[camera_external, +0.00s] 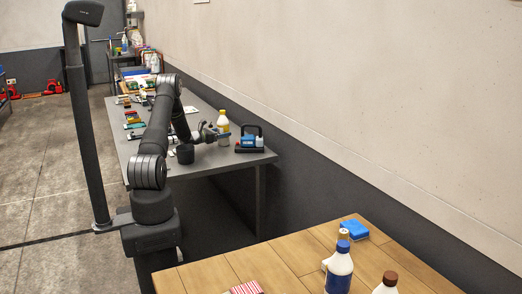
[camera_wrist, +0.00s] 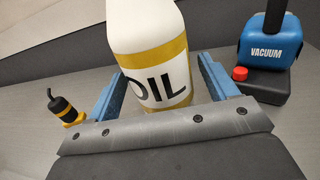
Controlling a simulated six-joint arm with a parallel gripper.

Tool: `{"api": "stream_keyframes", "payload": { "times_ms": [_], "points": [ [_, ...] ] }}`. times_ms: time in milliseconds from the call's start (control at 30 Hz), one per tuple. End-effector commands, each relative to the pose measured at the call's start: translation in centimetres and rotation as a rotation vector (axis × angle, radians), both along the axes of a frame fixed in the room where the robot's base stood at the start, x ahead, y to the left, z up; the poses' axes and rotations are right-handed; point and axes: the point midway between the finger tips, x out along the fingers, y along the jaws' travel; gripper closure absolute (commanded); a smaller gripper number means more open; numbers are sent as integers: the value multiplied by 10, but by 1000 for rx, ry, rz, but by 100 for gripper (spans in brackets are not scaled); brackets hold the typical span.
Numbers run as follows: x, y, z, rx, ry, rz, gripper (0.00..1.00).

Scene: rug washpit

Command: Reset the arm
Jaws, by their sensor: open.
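My gripper (camera_wrist: 160,68) is open, with its two blue fingers on either side of a white bottle with yellow bands and the word OIL (camera_wrist: 165,85). I cannot tell whether either finger touches the bottle. The bottle's top is cut off in the wrist view, and its base is hidden behind the gripper body. In the external view the bottle (camera_external: 223,126) stands upright on the grey table (camera_external: 222,158), and my gripper (camera_external: 216,134) is right at it, near the table's right end.
A blue and black vacuum (camera_external: 249,141) stands just right of the bottle; it shows close by in the wrist view (camera_wrist: 265,48). A black cup (camera_external: 185,154) is left of the gripper. A small black-and-yellow tool (camera_wrist: 64,108) lies left. A wooden table (camera_external: 290,258) with bottles is in front.

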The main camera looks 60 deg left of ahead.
Motion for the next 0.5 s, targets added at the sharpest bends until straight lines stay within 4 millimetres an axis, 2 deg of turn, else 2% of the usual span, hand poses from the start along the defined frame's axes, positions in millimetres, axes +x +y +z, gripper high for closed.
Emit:
{"api": "stream_keyframes", "payload": {
  "times_ms": [33, 100, 133, 200, 300, 500],
  "points": [
    [14, 1, 4, 6, -3, -6, 21],
    [29, 2, 4, 6, -4, -6, 21],
    [29, 3, -1, 2, -3, -3, 21],
    [27, 4, 18, 8, -5, -2, 21],
    [27, 4, 31, 6, -3, -2, 21],
    [27, 3, 42, 4, -3, -2, 21]
  ]
}}
